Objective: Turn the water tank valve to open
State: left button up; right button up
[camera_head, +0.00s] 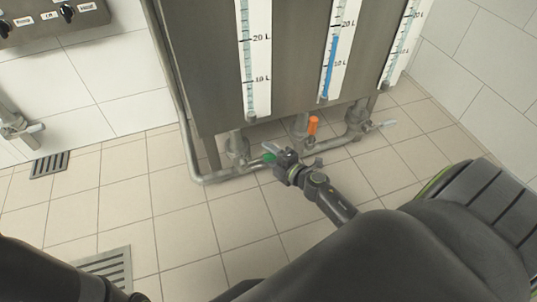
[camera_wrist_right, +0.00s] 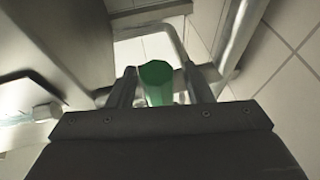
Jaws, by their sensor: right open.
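The steel water tank (camera_head: 200,70) stands at the top centre of the head view, with pipes and valves below it. A green valve handle (camera_head: 268,157) is at the lower left pipe, and an orange valve handle (camera_head: 312,126) stands upright to its right. My right gripper (camera_head: 277,151) is at the green handle, partly covering it. In the right wrist view the green handle (camera_wrist_right: 157,84) lies between the two fingers of my open right gripper (camera_wrist_right: 162,78); I cannot tell whether either finger touches it. My left gripper is not in view.
Several litre gauges line the tank front; the middle gauge (camera_head: 332,62) shows blue. A pale-handled valve (camera_head: 384,124) is at the right. A pipe (camera_head: 192,150) runs down the tank's left side. Floor drains (camera_head: 107,266) lie left, and the tiled floor between is clear.

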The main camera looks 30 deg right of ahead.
jog(key=shift+w+f, duration=0.1)
jog(key=shift+w, duration=0.3)
grip_shut()
dwell(0.4)
